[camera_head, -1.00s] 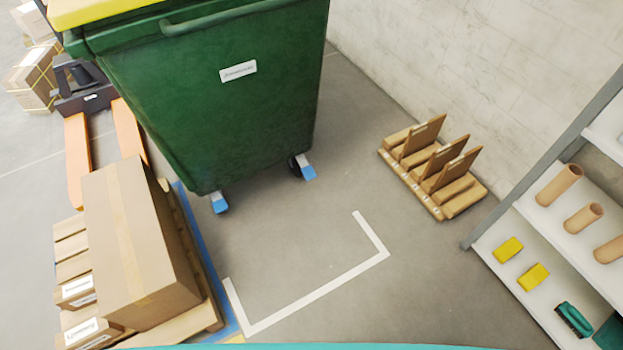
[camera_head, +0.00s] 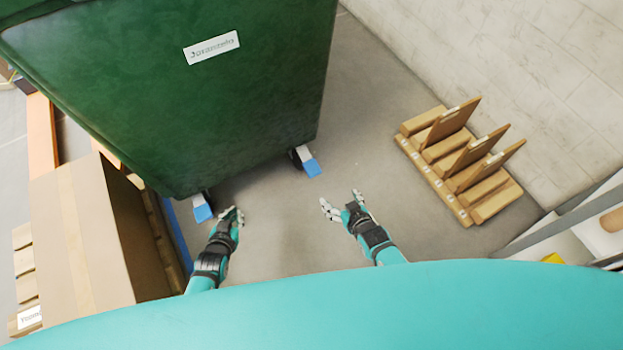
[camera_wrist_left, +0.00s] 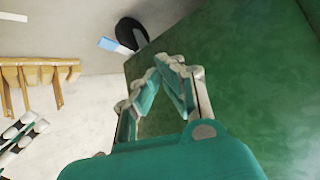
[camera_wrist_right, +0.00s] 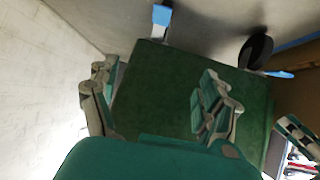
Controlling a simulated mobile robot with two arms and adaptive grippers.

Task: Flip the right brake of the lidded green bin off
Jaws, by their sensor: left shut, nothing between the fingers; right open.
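The green bin (camera_head: 190,100) fills the upper left of the head view; its lid is out of view. Its right brake, a white and blue pedal (camera_head: 309,163), juts from the right caster. It also shows in the left wrist view (camera_wrist_left: 112,45) and right wrist view (camera_wrist_right: 162,14). The left brake (camera_head: 203,209) is blue too, with a caster (camera_wrist_right: 257,50) beside it. My left gripper (camera_head: 236,214) is shut and empty, just right of the left brake in the picture. My right gripper (camera_head: 341,206) is open and empty, below and right of the right brake, apart from it.
A large cardboard box (camera_head: 75,230) on a pallet stands left of my left arm. A wooden rack (camera_head: 460,160) stands by the wall (camera_head: 540,60) at right. A shelf (camera_head: 585,235) is at far right. Floor between the bin and rack is clear.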

